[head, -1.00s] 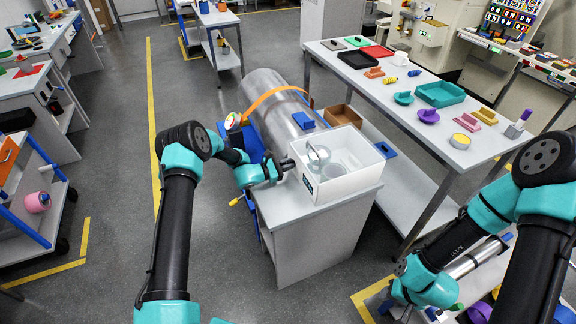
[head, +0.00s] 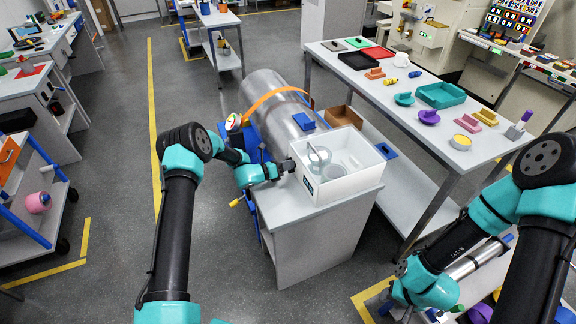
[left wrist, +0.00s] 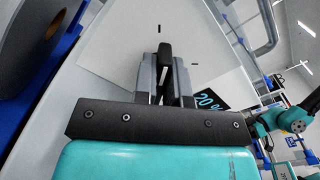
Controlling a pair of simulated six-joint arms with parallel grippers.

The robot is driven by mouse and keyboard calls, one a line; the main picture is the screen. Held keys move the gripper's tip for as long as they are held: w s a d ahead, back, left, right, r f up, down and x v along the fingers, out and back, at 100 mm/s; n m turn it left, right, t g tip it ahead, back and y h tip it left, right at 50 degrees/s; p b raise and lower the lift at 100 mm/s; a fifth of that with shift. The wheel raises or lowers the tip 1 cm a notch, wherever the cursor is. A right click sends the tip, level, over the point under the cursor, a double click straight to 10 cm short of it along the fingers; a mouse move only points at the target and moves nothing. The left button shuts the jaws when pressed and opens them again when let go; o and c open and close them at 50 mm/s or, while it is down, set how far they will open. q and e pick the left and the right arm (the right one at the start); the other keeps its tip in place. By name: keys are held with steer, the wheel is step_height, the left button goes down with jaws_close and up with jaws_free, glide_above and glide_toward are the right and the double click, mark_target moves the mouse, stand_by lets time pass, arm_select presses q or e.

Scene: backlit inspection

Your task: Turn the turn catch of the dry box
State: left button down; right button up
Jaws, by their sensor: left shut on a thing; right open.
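The dry box (head: 340,187) is a white box on top of a grey cabinet, with clear round vessels visible in it. Its near-left wall fills the middle of the left wrist view (left wrist: 115,50). The turn catch (left wrist: 165,52) is a small black bar on that wall, pointing roughly at the upper of two short black marks. My left gripper (head: 288,166) is at the box's left side. In the left wrist view its fingers (left wrist: 166,72) are shut on the catch from both sides. My right gripper (head: 402,310) is low at the bottom right, partly cut off, away from the box.
A label reading "20 %" (left wrist: 212,100) is on the wall beside the catch. A large metal cylinder (head: 268,90) with an orange band lies behind the box. A long table (head: 385,95) with trays and coloured parts stands to the right.

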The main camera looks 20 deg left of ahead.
arm_select(q)
steer(key=shift+n, duration=1)
steer(key=c, duration=1.2)
jaws_free()
steer(key=shift+a, duration=0.1)
steer(key=v, duration=1.7)
steer(key=shift+s+a, duration=0.1)
steer(key=shift+a, duration=0.05)
